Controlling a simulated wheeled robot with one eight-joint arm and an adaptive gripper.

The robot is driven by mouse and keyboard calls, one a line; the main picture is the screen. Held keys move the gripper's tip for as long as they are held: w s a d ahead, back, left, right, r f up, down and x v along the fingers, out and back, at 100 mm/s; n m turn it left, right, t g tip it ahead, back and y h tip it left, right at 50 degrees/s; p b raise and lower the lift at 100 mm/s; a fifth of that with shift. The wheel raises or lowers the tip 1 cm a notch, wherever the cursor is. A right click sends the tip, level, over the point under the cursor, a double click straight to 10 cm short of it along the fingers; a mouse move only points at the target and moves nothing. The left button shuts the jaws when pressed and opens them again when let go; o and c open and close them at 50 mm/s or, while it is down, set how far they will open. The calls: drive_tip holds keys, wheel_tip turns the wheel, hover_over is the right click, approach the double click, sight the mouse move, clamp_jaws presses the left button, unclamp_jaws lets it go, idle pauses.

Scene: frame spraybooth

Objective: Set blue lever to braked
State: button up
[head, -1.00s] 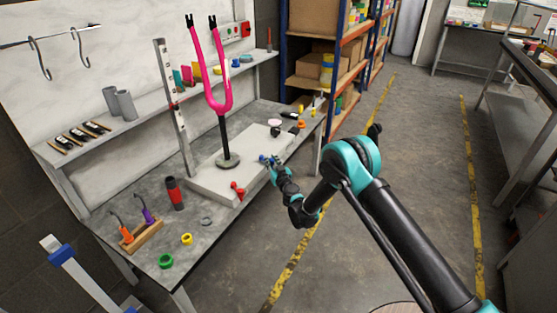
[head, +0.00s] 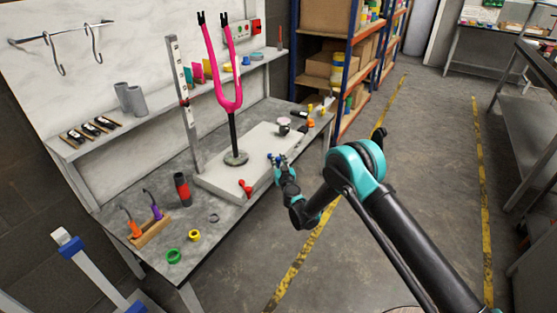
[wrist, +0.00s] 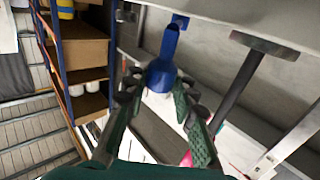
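The blue lever (wrist: 167,55) shows large in the wrist view, between and just beyond my fingertips. In the head view only a small blue bit (head: 270,156) of it shows at the front edge of the pale base plate (head: 215,182), mostly hidden by my gripper. My gripper (wrist: 158,90) is open, with one finger on each side of the lever's wide end. I cannot tell whether either finger touches it. Its tip (head: 279,161) is at the plate's front right in the head view. Which setting the lever is in cannot be read.
A pink fork (head: 226,75) stands upright on the plate's post. A red lever (head: 246,187) is on the plate's front left. A red-and-black bottle (head: 182,190), tool block (head: 150,231) and coloured rings lie on the bench's left.

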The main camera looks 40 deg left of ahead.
drive_tip(key=o, duration=0.4)
drive_tip(key=shift+c, duration=0.2)
drive_tip(key=v, duration=0.7)
drive_tip(key=shift+s, duration=0.2)
drive_tip(key=shift+w+d+r, duration=0.1)
drive_tip(key=shift+d, duration=0.1)
